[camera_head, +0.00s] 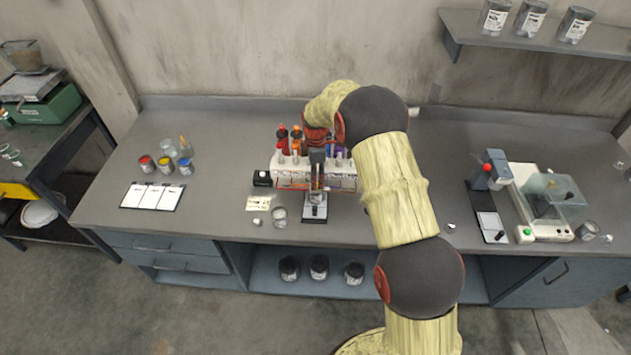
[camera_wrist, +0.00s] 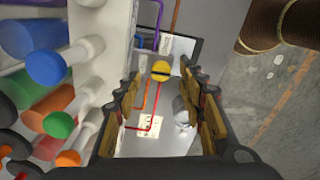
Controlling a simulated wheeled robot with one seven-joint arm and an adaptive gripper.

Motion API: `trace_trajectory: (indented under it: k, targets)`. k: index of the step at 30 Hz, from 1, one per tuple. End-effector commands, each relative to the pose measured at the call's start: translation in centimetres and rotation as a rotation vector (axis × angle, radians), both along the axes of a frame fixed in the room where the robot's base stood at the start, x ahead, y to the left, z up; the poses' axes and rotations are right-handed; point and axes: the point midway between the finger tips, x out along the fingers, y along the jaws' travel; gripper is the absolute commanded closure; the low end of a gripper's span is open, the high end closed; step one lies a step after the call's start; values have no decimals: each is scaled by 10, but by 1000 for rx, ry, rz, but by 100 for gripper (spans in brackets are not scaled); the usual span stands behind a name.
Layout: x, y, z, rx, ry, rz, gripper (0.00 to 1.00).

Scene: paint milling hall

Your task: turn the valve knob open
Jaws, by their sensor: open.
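In the wrist view, a round yellow knob (camera_wrist: 161,71) with a dark bar across it sits on a pale surface, which I take for the valve knob. The dark bar lies roughly crosswise in that view. Thin orange, red and purple lines run near it. My gripper (camera_wrist: 159,84) is open, with one finger on each side of the view and the knob showing between and beyond the tips. I see no contact with the knob. In the head view my gripper (camera_head: 316,166) points down in front of the bottle rack, and I cannot make out the knob there.
A white rack (camera_head: 291,184) with several coloured bottles stands close beside my gripper; bottle caps (camera_wrist: 60,125) fill the wrist view's left. A balance (camera_head: 541,234) stands at right, paint jars (camera_head: 165,164) at left. The bench (camera_head: 225,150) is clear at back left.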

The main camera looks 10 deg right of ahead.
Motion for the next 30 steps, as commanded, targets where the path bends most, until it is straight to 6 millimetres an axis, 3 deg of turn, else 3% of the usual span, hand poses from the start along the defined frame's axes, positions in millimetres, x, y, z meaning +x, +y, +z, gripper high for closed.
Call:
trace_trajectory:
  k: [6, 13, 18, 30]
  targets:
    - [1, 0, 47, 0, -2, 0, 60]
    - [1, 0, 82, 0, -1, 0, 60]
    - [0, 0, 93, 0, 0, 0, 60]
    - [0, 0, 94, 0, 1, 0, 60]
